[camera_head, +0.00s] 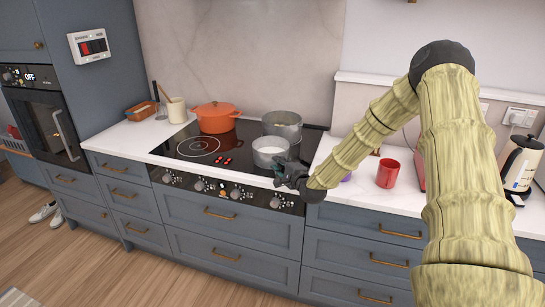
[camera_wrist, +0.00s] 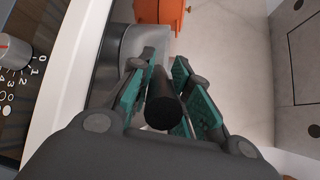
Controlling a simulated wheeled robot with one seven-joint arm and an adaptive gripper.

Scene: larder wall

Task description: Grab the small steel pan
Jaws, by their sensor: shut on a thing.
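The small steel pan (camera_head: 268,152) sits at the front right of the black hob, just in front of a larger steel pot (camera_head: 283,124). My gripper (camera_head: 284,174) is at the pan's front right side, over the hob's front edge. In the wrist view my gripper (camera_wrist: 164,98) has its teal-padded fingers on either side of the pan's dark round handle (camera_wrist: 163,112), shut on it. Part of the steel pan (camera_wrist: 112,48) shows behind the left finger. The handle is mostly hidden by my gripper in the head view.
An orange pot (camera_head: 215,117) stands at the back of the hob (camera_head: 185,158); the front left ring is bare. A red mug (camera_head: 388,173) is on the right counter (camera_head: 405,198), with a kettle (camera_head: 522,160) farther right. Knobs (camera_head: 236,194) line the front below my gripper.

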